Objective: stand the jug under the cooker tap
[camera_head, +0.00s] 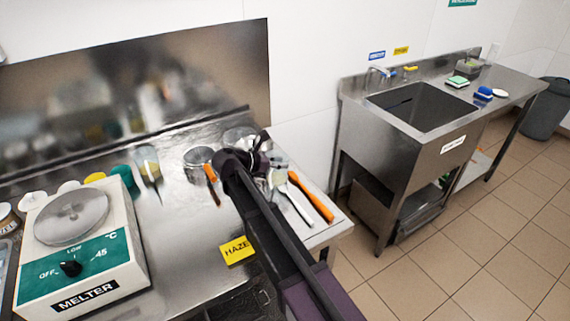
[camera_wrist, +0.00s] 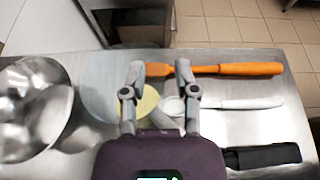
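A see-through vessel, probably the jug, stands on the steel worktop (camera_head: 190,235) under my gripper. Its pale, clear body (camera_wrist: 98,78) shows in the wrist view, with a yellowish round patch by the left finger. My gripper (camera_wrist: 158,78) is above the worktop near the vessel, its two fingers apart. A small whitish round thing (camera_wrist: 173,106) lies between and below the fingers; I cannot tell whether it is part of the vessel. In the head view my gripper (camera_head: 256,148) and arm partly hide this area. I cannot make out a cooker tap.
Orange-handled (camera_head: 312,197) and white-handled tools (camera_head: 297,204) lie at the worktop's right end. A black-handled tool (camera_wrist: 262,156) lies nearer. Steel bowls (camera_wrist: 35,105) are to the left. A melter (camera_head: 78,245) stands far left. A sink (camera_head: 420,105) with a tap (camera_head: 382,71) is across a floor gap.

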